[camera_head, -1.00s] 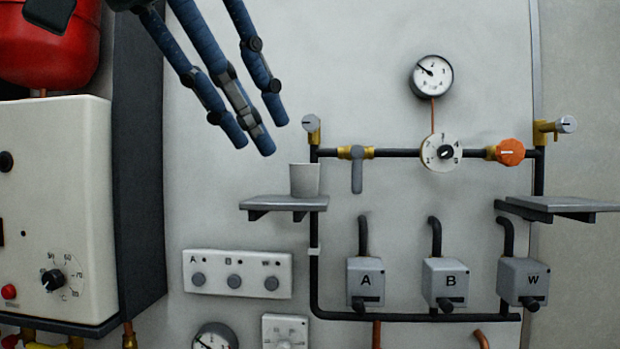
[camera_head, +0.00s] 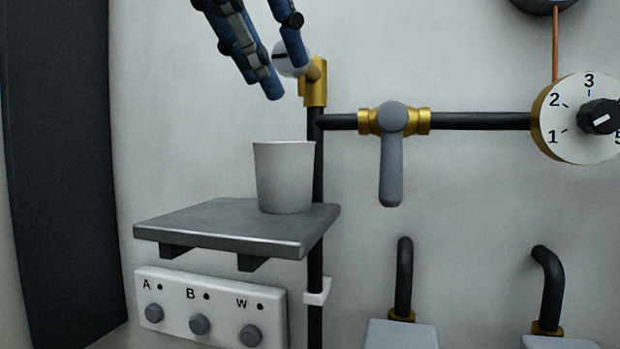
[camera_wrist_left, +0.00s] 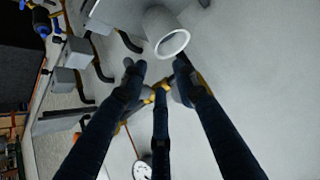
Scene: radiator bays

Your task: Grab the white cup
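The white cup (camera_head: 285,178) stands upright on a small grey shelf (camera_head: 205,222) in the head view, near the shelf's right end. My left gripper (camera_head: 275,68) is above the cup, its blue fingers pointing down and apart from it. In the left wrist view, the fingers of the left gripper (camera_wrist_left: 155,85) are spread with nothing between them. The cup (camera_wrist_left: 166,32) shows there beyond the fingertips, its open rim facing the camera. My right gripper is not clearly in view.
A black pipe with a brass fitting (camera_head: 315,82) rises just behind the cup's right side. A grey lever valve (camera_head: 391,150) hangs to the right. A button panel (camera_head: 212,308) sits below the shelf. The shelf's left part is bare.

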